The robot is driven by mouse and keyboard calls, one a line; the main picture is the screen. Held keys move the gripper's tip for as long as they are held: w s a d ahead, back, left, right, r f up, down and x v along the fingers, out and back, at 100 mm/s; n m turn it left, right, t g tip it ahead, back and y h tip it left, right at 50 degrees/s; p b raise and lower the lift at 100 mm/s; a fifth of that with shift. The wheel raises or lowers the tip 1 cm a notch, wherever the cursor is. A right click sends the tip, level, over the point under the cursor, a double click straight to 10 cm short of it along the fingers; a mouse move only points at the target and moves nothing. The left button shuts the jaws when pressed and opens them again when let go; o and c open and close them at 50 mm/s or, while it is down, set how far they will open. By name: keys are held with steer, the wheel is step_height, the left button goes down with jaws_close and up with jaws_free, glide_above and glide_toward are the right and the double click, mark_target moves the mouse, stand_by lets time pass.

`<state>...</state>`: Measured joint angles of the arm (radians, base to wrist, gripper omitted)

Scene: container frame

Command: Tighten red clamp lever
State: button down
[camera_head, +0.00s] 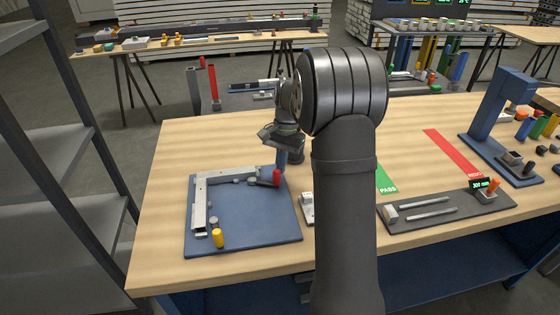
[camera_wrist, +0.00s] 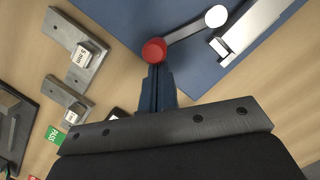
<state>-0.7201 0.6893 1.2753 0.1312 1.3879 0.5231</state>
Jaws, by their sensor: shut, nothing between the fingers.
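The red clamp lever (camera_head: 276,177) stands at the right side of a blue board (camera_head: 245,240). In the wrist view its round red knob (camera_wrist: 154,50) is at the end of a dark arm that runs to a pale round disc (camera_wrist: 216,16). My gripper (camera_head: 281,165) points down with its blue fingers shut, right behind the red knob in the head view. In the wrist view the shut fingertips (camera_wrist: 156,70) sit at the knob's lower edge; I cannot tell whether they touch. An L-shaped silver frame (camera_head: 200,205) lies on the board.
A yellow clamp lever (camera_head: 218,238) stands at the board's front left. A grey gauge plate (camera_head: 445,211) and a blue stand (camera_head: 495,110) are on the right of the table. Small grey blocks (camera_wrist: 78,58) lie beside the board. The table left of the board is clear.

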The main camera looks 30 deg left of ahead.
steer(key=m, duration=0.1)
steer(key=s+d+m, duration=0.1)
steer(key=s+m, duration=0.1)
steer(key=shift+s+d+m+y, duration=0.25)
steer(key=shift+m+y, duration=0.15)
steer(key=s+m, duration=0.2)
steer(key=shift+d+m+y, duration=0.25)
steer(key=shift+m+y, duration=0.05)
steer(key=s+m, duration=0.1)
steer(key=m, duration=0.1)
steer(key=s+m+y, duration=0.1)
steer(key=s+m, duration=0.1)
steer(key=shift+s+a+m+t, duration=0.15)
steer(key=shift+s+m+t, duration=0.1)
steer(key=shift+m+t, duration=0.15)
steer(key=shift+s+a, duration=0.2)
steer(key=shift+s, duration=0.4)
steer(key=shift+r, duration=0.1)
steer(key=v, duration=1)
steer(key=shift+s+d, duration=0.1)
steer(key=shift+s, duration=0.05)
